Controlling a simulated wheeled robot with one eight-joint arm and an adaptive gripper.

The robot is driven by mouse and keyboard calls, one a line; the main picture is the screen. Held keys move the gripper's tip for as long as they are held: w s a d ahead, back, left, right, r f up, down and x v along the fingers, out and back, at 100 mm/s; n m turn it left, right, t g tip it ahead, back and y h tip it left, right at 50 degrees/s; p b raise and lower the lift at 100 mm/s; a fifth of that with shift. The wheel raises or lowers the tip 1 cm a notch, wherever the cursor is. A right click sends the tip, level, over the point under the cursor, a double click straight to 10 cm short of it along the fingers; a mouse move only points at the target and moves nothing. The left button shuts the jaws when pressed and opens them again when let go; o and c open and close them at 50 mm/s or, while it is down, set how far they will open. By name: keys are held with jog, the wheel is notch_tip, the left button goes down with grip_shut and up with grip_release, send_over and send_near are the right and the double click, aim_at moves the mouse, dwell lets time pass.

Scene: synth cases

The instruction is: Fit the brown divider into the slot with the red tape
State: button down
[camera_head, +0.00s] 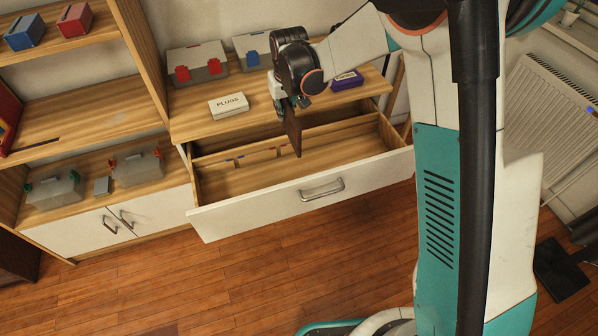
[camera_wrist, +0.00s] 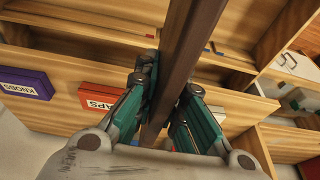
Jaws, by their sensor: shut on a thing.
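The brown divider (camera_head: 293,133) hangs upright from my gripper (camera_head: 290,102) over the open drawer (camera_head: 345,188) in the head view. In the wrist view the divider (camera_wrist: 190,40) runs as a dark bar between the fingers of my gripper (camera_wrist: 168,95), which is shut on it. The divider's lower end appears above or just inside the drawer; I cannot tell whether it touches anything.
A white PLUGS box (camera_head: 229,105) and a purple box (camera_head: 347,80) stand on the top behind the drawer. A red box (camera_wrist: 105,98) shows in the wrist view. The drawer floor looks mostly clear.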

notch_tip(320, 180, down, 27)
jog(key=b, duration=0.9)
jog(key=shift+a, duration=0.1)
jog(key=shift+f, duration=0.15)
jog(key=c, duration=1.7)
grip_release()
